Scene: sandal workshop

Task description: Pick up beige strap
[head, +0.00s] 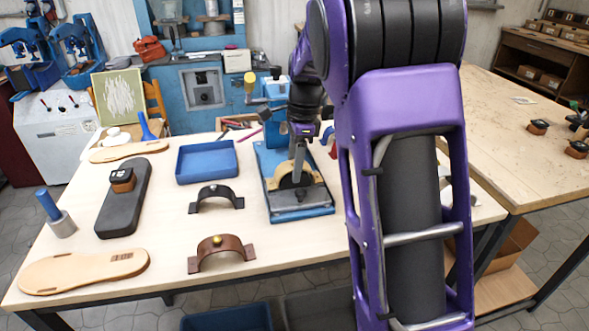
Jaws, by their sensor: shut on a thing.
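The beige strap (286,182) is an arched piece at the blue-based fixture (305,214), right of the middle of the table. My gripper (299,174) reaches down from above and is shut on the strap near the top of its arch. The fingers cover part of the strap. I cannot tell whether the strap still touches the grey plate below it. A black strap (216,192) and a brown strap (221,251) stand arched on the table to the left.
A blue tray (207,177) lies behind the black strap. A dark sole-shaped block (122,212), tan soles (83,271) and a blue-handled tool (56,212) occupy the left side. My arm hides much of the table's right side. Bare tabletop (165,215) shows left of the straps.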

